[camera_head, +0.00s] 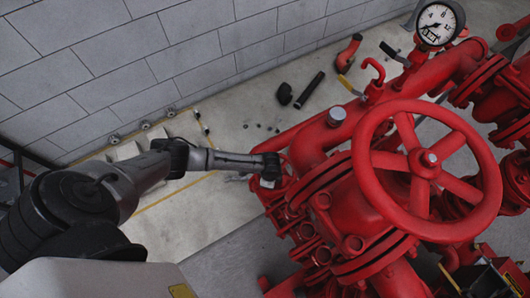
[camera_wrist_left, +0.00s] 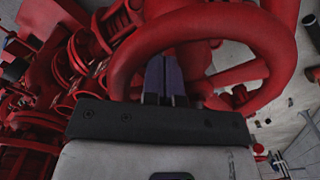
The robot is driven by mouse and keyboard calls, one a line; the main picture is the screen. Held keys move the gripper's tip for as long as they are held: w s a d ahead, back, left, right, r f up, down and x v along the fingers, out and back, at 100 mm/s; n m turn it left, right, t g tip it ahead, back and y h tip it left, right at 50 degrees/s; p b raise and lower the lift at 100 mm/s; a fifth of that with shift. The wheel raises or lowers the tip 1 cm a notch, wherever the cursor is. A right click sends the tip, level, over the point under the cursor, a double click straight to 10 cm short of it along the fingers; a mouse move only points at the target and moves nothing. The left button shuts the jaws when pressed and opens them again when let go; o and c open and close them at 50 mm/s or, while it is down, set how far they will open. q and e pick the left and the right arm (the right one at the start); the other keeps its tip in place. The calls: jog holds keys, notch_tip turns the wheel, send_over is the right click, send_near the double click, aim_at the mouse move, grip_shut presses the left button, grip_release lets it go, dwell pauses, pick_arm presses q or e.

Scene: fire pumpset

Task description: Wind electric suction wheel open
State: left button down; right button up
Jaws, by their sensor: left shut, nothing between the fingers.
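The electric suction wheel is a large red handwheel (camera_head: 484,167) with a rim, several spokes and a hub, on the right of the head view. In the left wrist view a red wheel rim (camera_wrist_left: 215,22) arches across the top, with spokes below it. My left gripper (camera_wrist_left: 165,62) is shut and empty, its dark fingers pointing toward the space inside that rim. Whether they touch the wheel I cannot tell. In the head view the end of my left arm (camera_head: 268,168) is at the left side of the red pump body, and its fingers cannot be made out. My right gripper is not in view.
Red pipes and flanges (camera_head: 330,180) crowd around the wheel. A pressure gauge (camera_head: 437,24) stands at the upper right. A grey block wall (camera_head: 150,60) runs behind. Dark loose fittings (camera_head: 309,90) lie on the floor, which is otherwise largely clear between wall and pump.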

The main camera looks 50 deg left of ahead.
pick_arm(q)
jog(key=w+d+b, duration=0.1)
jog(key=w+d, duration=0.2)
jog(key=shift+w+d+f, duration=0.15)
jog(key=shift+w+d, duration=0.2)
jog(key=shift+w, duration=0.05)
jog(key=shift+w+b, duration=0.3)
jog(key=shift+w, duration=0.05)
jog(key=w, duration=0.1)
jog(key=w+b, duration=0.1)
jog(key=shift+w+a, duration=0.3)
jog(key=shift+a, duration=0.05)
jog(key=shift+w+a, duration=0.2)
jog(key=shift+a, duration=0.15)
jog(key=shift+s+d+r+p, duration=0.1)
jog(key=shift+d+r+p, duration=0.2)
jog(key=shift+p, duration=0.2)
notch_tip(320, 180, up, 8)
jog(key=p, duration=0.8)
jog(key=shift+f, duration=0.15)
